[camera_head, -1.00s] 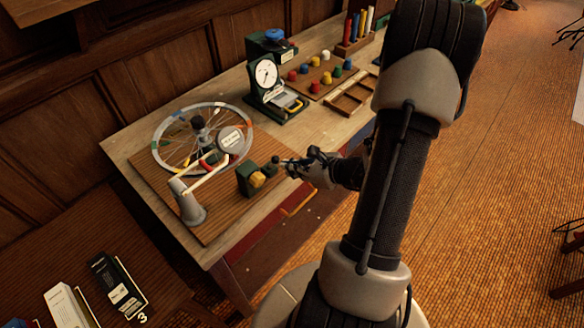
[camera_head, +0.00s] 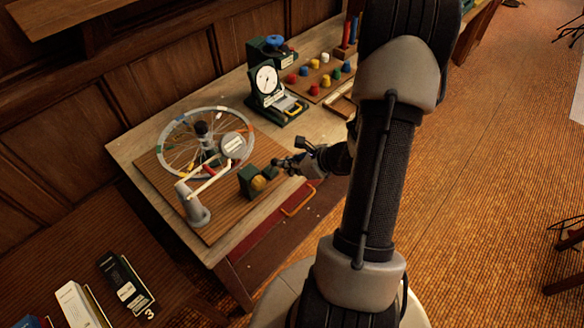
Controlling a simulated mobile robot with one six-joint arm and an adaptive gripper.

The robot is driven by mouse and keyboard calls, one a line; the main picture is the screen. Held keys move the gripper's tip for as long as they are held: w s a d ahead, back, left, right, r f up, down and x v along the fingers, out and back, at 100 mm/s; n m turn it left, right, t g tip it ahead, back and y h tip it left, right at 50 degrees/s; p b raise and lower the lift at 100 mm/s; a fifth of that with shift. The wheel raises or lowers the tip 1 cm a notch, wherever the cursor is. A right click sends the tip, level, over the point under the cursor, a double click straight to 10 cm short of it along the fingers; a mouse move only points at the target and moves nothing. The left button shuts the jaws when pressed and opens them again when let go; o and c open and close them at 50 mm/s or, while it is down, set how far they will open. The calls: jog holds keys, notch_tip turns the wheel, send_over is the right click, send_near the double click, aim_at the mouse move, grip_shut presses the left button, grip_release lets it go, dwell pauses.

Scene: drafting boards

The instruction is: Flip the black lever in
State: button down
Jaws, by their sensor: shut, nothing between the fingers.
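A small dark green block (camera_head: 248,179) with a round yellow part (camera_head: 258,184) stands at the right edge of a brown wooden board (camera_head: 215,220). A small dark piece (camera_head: 270,172) at the block's right side may be the black lever; it is too small to be sure. My gripper (camera_head: 281,164) is shut and empty, its tips just right of this dark piece. I cannot tell whether they touch it. My arm comes in from the right and hides part of the table.
A spoked wheel (camera_head: 180,118) and a grey post with a pale arm (camera_head: 196,207) share the board. Behind stand a dial gauge (camera_head: 266,80), coloured knobs on a panel (camera_head: 315,90) and a wooden tray. The tabletop front edge (camera_head: 225,253) is near, with an orange handle (camera_head: 299,199) below.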

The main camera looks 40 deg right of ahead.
jog(key=w+g+p, duration=0.1)
jog(key=p, duration=0.2)
jog(key=w+r+g+p, duration=0.1)
jog(key=p, duration=0.2)
jog(key=w+r+g+p, duration=0.1)
jog(key=w+p, duration=0.1)
jog(key=p, duration=0.1)
jog(key=shift+a+r+g, duration=0.2)
jog(key=shift+r+g, duration=0.05)
jog(key=shift+g, duration=0.15)
jog(key=shift+w+r, duration=0.1)
jog(key=shift+w, duration=1.2)
jog(key=shift+w, duration=0.1)
jog(key=w+p+v, duration=0.1)
jog(key=p+v, duration=0.4)
jog(key=v, duration=0.8)
jog(key=shift+w+r, duration=0.25)
jog(key=shift+r, duration=0.2)
jog(key=shift+a, duration=0.2)
